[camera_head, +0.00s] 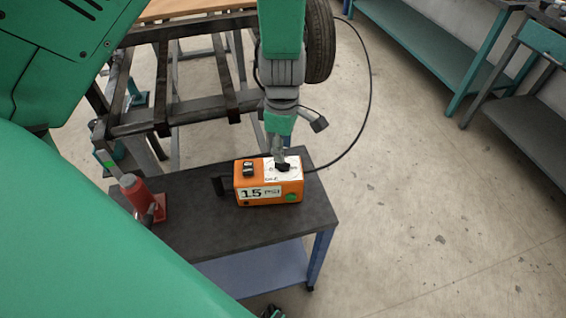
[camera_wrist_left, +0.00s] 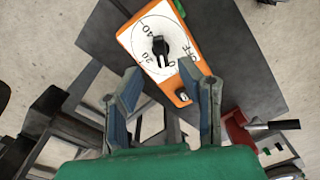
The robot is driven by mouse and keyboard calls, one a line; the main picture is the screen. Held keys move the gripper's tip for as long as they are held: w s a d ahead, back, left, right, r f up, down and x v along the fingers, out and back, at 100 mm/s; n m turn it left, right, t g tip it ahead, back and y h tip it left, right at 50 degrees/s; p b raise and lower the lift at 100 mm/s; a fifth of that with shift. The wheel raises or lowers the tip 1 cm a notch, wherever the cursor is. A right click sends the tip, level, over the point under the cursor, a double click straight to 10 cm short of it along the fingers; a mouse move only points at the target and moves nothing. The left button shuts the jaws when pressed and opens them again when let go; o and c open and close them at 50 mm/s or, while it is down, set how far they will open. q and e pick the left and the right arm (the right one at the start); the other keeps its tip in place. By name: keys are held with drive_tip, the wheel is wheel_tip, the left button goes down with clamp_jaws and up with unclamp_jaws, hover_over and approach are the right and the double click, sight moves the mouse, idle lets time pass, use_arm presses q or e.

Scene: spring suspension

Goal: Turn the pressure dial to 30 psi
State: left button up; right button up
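The knob appears just beyond the fingertips; contact cannot be told. My right gripper is not seen.
The dark table (camera_head: 215,238) also holds a red jack-like tool (camera_head: 142,198) left of the box. A black switch or plug (camera_head: 249,168) is on the box's top. A black hose (camera_head: 368,75) runs from the box to behind a tyre (camera_head: 319,40).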

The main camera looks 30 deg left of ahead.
sight(282, 166)
use_arm(q)
wheel_tip(282, 166, down, 5)
drive_tip(key=shift+f, duration=0.2)
clamp_jaws()
